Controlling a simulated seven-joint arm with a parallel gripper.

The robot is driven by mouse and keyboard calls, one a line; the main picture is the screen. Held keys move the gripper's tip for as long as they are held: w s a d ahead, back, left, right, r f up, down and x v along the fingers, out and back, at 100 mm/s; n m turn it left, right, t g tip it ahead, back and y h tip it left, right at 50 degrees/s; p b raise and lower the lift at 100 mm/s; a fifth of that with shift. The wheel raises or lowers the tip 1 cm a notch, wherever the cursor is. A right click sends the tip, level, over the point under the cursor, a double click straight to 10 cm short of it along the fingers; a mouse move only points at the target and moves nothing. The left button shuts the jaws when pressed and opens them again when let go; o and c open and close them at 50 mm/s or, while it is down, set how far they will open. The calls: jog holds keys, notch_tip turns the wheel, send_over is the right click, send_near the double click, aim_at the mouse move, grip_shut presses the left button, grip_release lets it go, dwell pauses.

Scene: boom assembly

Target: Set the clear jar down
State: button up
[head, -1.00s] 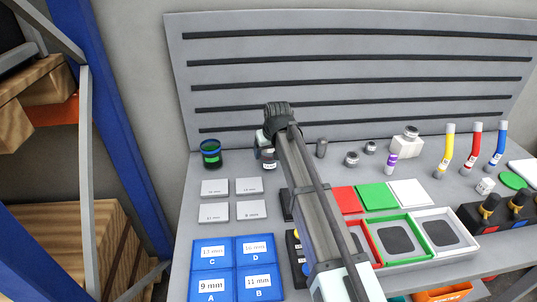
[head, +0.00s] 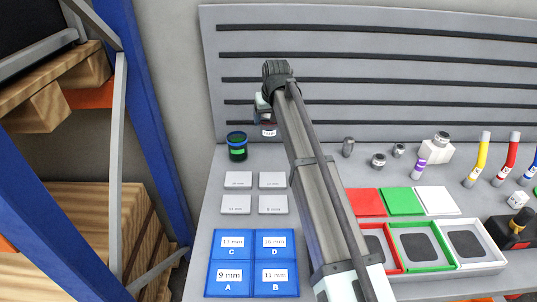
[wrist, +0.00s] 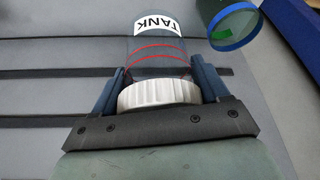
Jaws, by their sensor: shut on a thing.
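The clear jar (wrist: 155,50) has a white ribbed lid, red lines and a label reading "TANK". In the wrist view my gripper (wrist: 158,88) is shut on it, with a finger on each side of the lid. In the head view the jar (head: 269,130) hangs below my gripper (head: 264,106), in front of the back panel and apparently above the table (head: 330,170). My arm hides part of the gripper and the table beneath the arm.
A dark jar with a green label (head: 237,150) stands left of the held jar. Grey plates (head: 238,180) and blue labelled squares (head: 232,245) lie in front. Small metal parts (head: 348,147) and coloured trays (head: 468,245) are to the right. Bare table shows behind the plates.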

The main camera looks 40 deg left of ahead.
aim_at(269, 122)
jog(key=shift+s+a+f, duration=0.15)
jog(key=shift+s+a, duration=0.05)
jog(key=shift+a, duration=0.25)
jog(key=shift+f, duration=0.4)
notch_tip(269, 122, down, 9)
jog(key=shift+r, duration=0.1)
jog(key=shift+f, duration=0.2)
jog(key=o, duration=1.1)
jog(key=shift+o, duration=0.2)
jog(key=shift+r, duration=0.15)
jog(key=v, duration=1.2)
jog(key=shift+s, duration=0.1)
